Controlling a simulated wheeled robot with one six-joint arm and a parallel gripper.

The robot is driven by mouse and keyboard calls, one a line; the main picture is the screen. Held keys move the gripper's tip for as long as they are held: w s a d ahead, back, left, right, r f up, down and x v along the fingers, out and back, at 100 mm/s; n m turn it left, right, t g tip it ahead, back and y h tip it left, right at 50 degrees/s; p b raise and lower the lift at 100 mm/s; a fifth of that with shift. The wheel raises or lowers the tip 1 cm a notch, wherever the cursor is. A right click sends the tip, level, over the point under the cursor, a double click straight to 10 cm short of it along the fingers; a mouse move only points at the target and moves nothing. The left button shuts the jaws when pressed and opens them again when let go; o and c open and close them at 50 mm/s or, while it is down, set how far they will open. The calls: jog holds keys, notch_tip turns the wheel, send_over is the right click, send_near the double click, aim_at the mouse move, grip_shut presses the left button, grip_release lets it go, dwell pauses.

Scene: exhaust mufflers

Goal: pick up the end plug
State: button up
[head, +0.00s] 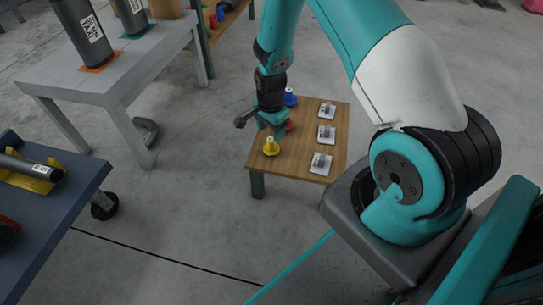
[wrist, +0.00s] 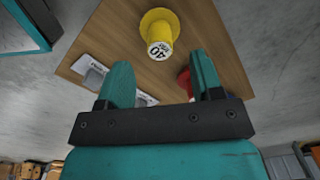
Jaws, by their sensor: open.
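Three plugs stand on a low wooden table (head: 292,165). My gripper (head: 268,124) is open and empty above the table's left side. In the wrist view the yellow plug (wrist: 159,30) shows a white end marked 40, beyond and between the open fingers (wrist: 160,66), apart from them. The red plug (wrist: 185,83) is partly covered by the right finger.
White cards with small metal pieces (head: 320,162) line the table's right side. A grey table (head: 120,82) with dark cylinders stands at the back left. A dark blue cart (head: 62,205) with a cylinder in a yellow cradle is at the left. Floor between them is clear.

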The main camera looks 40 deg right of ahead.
aim_at(271, 139)
notch_tip(271, 139, down, 7)
jog(key=b, duration=0.4)
jog(key=shift+d+r, duration=0.1)
jog(key=shift+d, duration=0.05)
jog(key=shift+r, duration=0.1)
jog(key=c, duration=1)
jog(key=shift+r, duration=0.15)
